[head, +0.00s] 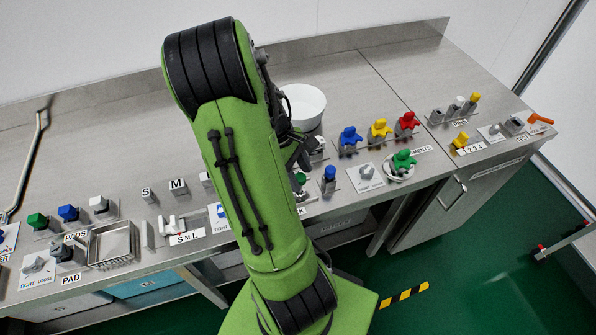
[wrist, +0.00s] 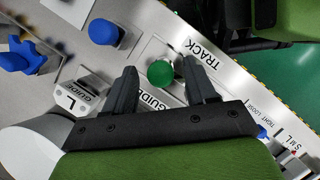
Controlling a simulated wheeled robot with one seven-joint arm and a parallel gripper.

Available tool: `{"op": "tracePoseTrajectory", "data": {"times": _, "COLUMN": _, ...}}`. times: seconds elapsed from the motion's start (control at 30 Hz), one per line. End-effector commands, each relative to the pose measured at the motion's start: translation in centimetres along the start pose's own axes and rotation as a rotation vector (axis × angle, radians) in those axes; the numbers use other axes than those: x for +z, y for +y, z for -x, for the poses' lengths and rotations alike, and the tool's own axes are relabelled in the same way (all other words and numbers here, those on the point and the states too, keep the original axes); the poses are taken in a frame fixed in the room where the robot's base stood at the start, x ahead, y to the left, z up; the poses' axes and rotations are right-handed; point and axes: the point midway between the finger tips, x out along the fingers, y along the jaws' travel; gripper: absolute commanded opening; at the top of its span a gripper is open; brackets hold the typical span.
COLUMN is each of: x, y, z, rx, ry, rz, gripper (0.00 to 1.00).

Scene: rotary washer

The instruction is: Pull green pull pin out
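The green pull pin (wrist: 161,73) shows in the wrist view as a round green knob on a light plate, near the labels GUIDE and TRACK. My gripper (wrist: 160,75) is open, with one dark finger to the left of the knob and one to the right. The knob sits between the fingertips, with a visible gap on at least the left side. I cannot tell how high the fingers are above the plate. In the head view the green knob (head: 300,178) shows only partly beside my arm, which hides most of the gripper.
A blue knob (head: 329,173) stands just right of the green one. Blue (head: 349,136), yellow (head: 380,128) and red (head: 407,122) star-shaped knobs stand behind.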

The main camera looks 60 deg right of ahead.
Motion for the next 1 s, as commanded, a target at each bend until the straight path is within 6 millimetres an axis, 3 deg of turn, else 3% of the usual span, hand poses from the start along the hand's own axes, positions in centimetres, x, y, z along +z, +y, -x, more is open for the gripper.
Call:
{"op": "tracePoseTrajectory", "data": {"times": 0.23, "x": 0.0, "y": 0.0, "z": 0.0, "rx": -0.001, "ry": 0.0, "rz": 0.002, "gripper": 0.56}}
{"op": "tracePoseTrajectory", "data": {"times": 0.33, "x": -0.1, "y": 0.0, "z": 1.0, "rx": 0.002, "ry": 0.001, "rz": 0.003, "gripper": 0.56}}
{"op": "tracePoseTrajectory", "data": {"times": 0.8, "x": 0.0, "y": 0.0, "z": 13.6, "rx": 0.002, "ry": 0.002, "rz": 0.002, "gripper": 0.56}}
{"op": "tracePoseTrajectory", "data": {"times": 1.0, "x": 0.0, "y": 0.0, "z": 15.7, "rx": 0.0, "ry": 0.0, "rz": 0.002, "gripper": 0.56}}
